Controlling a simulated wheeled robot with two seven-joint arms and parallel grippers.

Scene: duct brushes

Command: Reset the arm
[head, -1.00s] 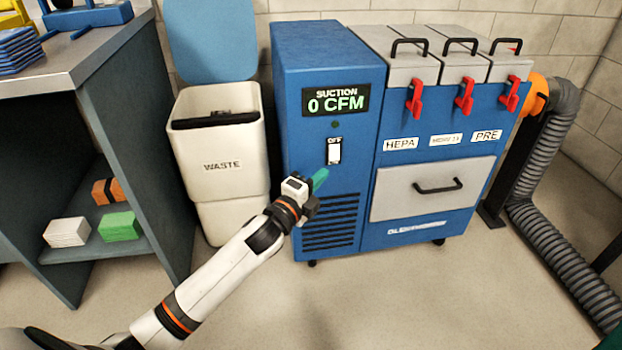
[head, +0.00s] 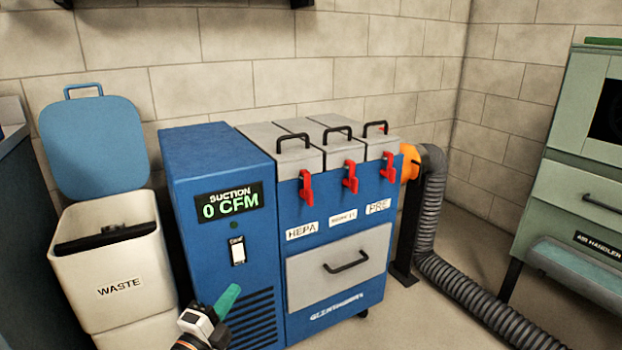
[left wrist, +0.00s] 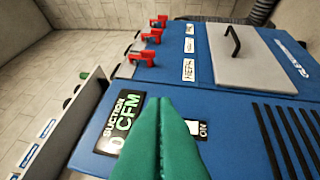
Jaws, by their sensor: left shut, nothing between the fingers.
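My left gripper (head: 228,302) is at the bottom of the head view, in front of the lower left of the blue suction machine (head: 222,172). Its green fingers are shut together with nothing between them. In the left wrist view the closed green fingers (left wrist: 165,108) point toward the machine's front, partly covering the white power switch (left wrist: 197,130). In the head view the switch (head: 237,251) sits under the display (head: 229,201), which reads 0 CFM. I cannot tell whether the fingers touch the panel. My right gripper is not in view.
A white waste bin (head: 112,262) with a raised blue lid (head: 95,147) stands left of the machine. A grey ribbed hose (head: 432,205) runs from the orange port to the floor at right. A green air handler (head: 573,160) stands far right.

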